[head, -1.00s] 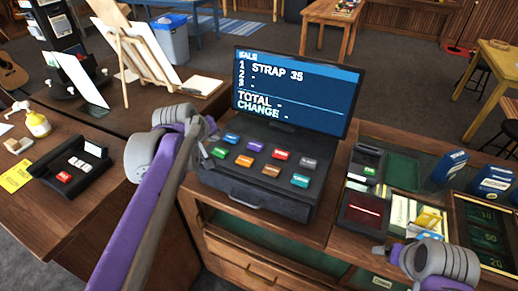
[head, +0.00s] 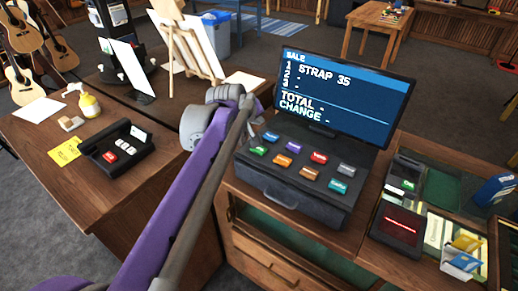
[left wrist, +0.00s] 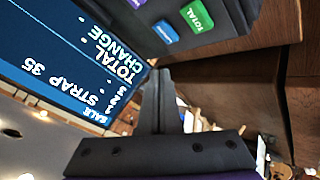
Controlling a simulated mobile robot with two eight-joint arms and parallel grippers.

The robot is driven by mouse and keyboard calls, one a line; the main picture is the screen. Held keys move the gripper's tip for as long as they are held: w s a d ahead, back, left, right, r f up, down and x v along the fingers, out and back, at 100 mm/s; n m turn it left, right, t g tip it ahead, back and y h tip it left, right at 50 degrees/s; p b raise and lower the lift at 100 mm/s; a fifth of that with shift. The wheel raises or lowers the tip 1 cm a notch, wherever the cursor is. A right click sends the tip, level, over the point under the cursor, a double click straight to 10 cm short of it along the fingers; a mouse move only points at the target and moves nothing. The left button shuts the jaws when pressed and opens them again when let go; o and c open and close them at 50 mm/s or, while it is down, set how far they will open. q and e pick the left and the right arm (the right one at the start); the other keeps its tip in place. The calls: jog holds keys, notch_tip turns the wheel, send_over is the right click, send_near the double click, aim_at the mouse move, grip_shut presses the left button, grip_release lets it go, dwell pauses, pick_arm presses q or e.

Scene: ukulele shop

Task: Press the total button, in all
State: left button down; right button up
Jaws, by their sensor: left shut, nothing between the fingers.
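The till (head: 300,205) carries several coloured buttons. A green button (head: 258,151) sits at its left front corner; in the left wrist view the green button (left wrist: 198,15) reads TOTAL. The till's screen (head: 345,95) shows SALE, STRAP 35 on line 1, and dashes beside TOTAL and CHANGE. My left gripper (head: 250,106) is above the till's left side, apart from the green button. Its dark fingers (left wrist: 158,76) are shut and empty in the left wrist view. My right gripper is out of view.
A black card reader-like box (head: 118,155) with a red button lies on the left counter, beside a yellow note (head: 65,151) and a yellow bottle (head: 89,104). A dark device with a red display (head: 402,225) stands right of the till. An easel (head: 190,45) stands behind.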

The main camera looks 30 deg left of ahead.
pick_arm(q)
jog(key=b, duration=0.3)
send_over(258, 151)
notch_tip(258, 151, down, 7)
jog(key=shift+s+f, duration=0.1)
jog(key=shift+s, duration=0.05)
jog(key=shift+f+b, duration=0.3)
jog(key=shift+f, duration=0.1)
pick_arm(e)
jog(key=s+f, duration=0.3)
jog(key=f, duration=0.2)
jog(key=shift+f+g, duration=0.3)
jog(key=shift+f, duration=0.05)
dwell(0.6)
pick_arm(q)
jog(key=shift+f, duration=0.4)
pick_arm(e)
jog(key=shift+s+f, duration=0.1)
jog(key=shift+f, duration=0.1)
